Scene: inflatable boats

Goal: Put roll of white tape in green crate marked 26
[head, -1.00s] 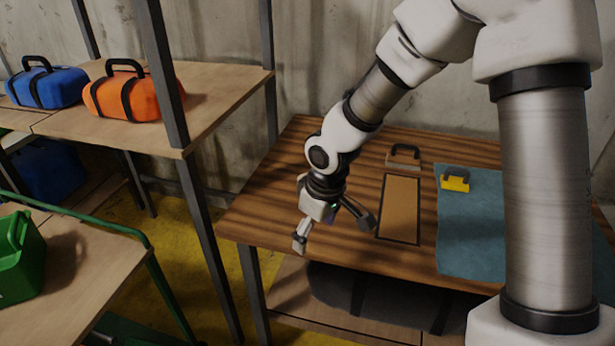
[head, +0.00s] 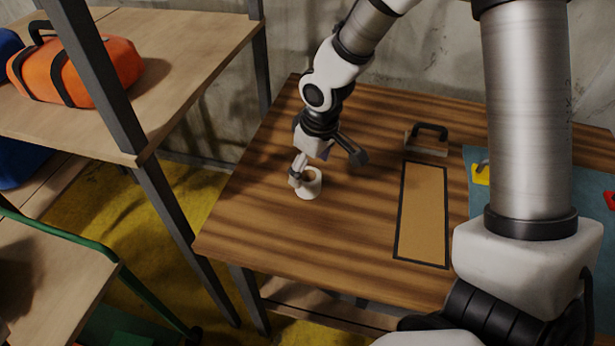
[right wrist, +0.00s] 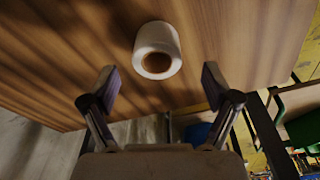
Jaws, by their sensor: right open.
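The roll of white tape (head: 311,184) stands on the striped wooden table, near its left side. It also shows in the right wrist view (right wrist: 160,45), with its brown core hole visible. My right gripper (head: 327,168) is open and empty, just above and beside the roll; one finger overlaps the roll in the head view. In the right wrist view, the roll lies beyond the two spread fingertips (right wrist: 158,82), roughly centred between them. The green crate marked 26 is not recognisable in these views. My left gripper is not in view.
A black-framed tan panel (head: 422,215) and a block with a dark handle (head: 427,140) are to the right on the table. A teal mat (head: 476,160) holds a yellow item (head: 481,174). A shelf with an orange bag (head: 78,70) stands left. The table's front left is clear.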

